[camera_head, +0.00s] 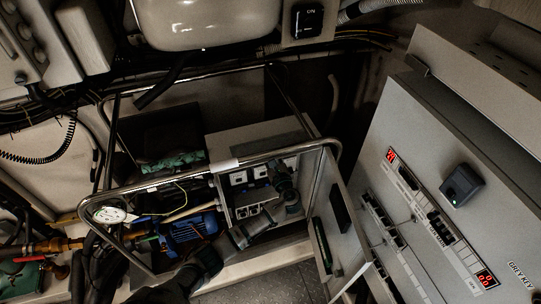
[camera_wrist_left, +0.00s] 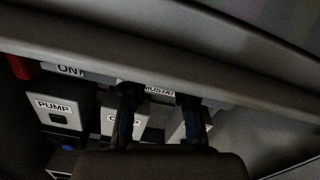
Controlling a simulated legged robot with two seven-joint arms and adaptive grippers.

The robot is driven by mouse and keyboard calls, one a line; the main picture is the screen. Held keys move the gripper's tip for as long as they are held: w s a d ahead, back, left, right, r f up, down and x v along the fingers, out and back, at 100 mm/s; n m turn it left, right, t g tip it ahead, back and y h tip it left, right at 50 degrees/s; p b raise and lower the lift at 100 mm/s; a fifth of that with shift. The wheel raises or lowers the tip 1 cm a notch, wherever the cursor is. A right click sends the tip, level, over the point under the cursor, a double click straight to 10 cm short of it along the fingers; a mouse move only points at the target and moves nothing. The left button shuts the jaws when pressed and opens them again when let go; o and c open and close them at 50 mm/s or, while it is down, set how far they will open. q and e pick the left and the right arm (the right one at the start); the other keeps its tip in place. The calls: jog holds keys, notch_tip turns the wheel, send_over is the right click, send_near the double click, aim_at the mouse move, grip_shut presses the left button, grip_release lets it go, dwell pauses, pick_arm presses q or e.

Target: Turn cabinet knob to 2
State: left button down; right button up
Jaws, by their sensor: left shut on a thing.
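The small open cabinet (camera_head: 222,190) stands inside the tubular frame, with white-labelled switches on its panel. My left arm reaches in from below, and my left gripper (camera_head: 280,173) is at the right part of that panel. In the left wrist view, the two dark fingers of my left gripper (camera_wrist_left: 160,112) reach under a partly covered label (camera_wrist_left: 160,89) ending in "MOSTAT". The gripper is shut on what appears to be the cabinet knob. The knob itself and its pointer are hidden by the fingers, so its setting cannot be read. My right gripper is not in view.
The cabinet door (camera_head: 338,225) hangs open at right. A metal tube rail (camera_head: 185,180) runs above my arm. A blue pump (camera_head: 190,230) and gauge (camera_head: 108,215) stand left. A large grey control cabinet (camera_head: 425,150) fills the right. A PUMP switch (camera_wrist_left: 55,112) sits left of the fingers.

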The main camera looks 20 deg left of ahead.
pick_arm(q)
jog(key=shift+n+b, duration=1.55)
jog(key=shift+n, duration=2.25)
jog(key=c, duration=0.9)
grip_release()
jog(key=v, duration=1.2)
